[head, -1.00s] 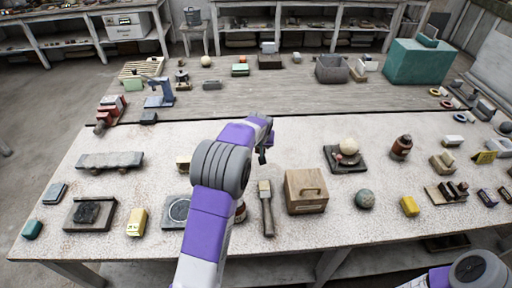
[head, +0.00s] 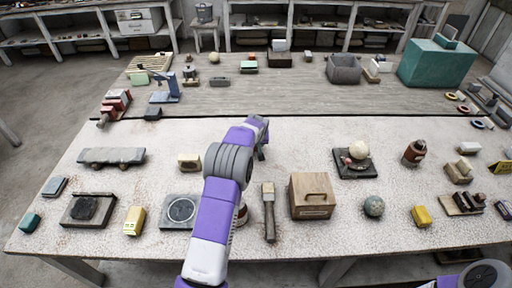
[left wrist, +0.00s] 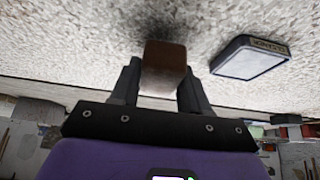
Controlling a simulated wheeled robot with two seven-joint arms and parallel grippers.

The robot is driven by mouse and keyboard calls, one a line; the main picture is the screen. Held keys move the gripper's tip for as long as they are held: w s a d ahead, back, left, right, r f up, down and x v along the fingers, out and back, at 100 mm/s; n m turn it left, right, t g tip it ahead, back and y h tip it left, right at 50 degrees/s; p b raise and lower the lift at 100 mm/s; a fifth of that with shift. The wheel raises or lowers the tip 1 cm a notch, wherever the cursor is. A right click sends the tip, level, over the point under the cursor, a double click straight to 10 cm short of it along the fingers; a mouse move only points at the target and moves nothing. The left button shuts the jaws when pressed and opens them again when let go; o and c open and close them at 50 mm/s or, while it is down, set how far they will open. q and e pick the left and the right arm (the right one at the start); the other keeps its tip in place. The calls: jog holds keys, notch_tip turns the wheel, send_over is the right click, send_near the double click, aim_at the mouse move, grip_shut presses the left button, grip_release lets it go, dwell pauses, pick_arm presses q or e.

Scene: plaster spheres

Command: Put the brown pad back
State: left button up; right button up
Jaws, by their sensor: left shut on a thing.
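The brown pad (left wrist: 165,56) is a small brown block between the two dark fingers of my left gripper (left wrist: 157,85) in the left wrist view. The gripper is shut on it. The pale speckled table top lies beyond the pad; I cannot tell whether they touch. In the head view my left gripper (head: 262,152) is over the middle of the near table, behind the wooden box and the brush. The pad is hidden or too small to make out there. My right gripper is out of view; only part of that arm shows at the bottom right.
A wooden box (head: 312,196), a brush (head: 268,212) and a round dial plate (head: 180,210) stand on the near side. A dark-rimmed flat block (left wrist: 250,58) lies near the pad.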

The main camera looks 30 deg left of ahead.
pick_arm(q)
notch_tip(320, 180, down, 2)
jog(key=shift+f, duration=0.1)
jog(key=shift+f+b, duration=0.15)
jog(key=shift+b, duration=0.15)
jog(key=o, duration=1.1)
jog(key=shift+r, duration=0.2)
jog(key=shift+r+p, duration=0.3)
jog(key=p+v, duration=0.1)
jog(key=v, duration=1)
jog(key=shift+s+d+r, duration=0.15)
jog(key=shift+d+r, duration=0.05)
jog(key=shift+d, duration=0.05)
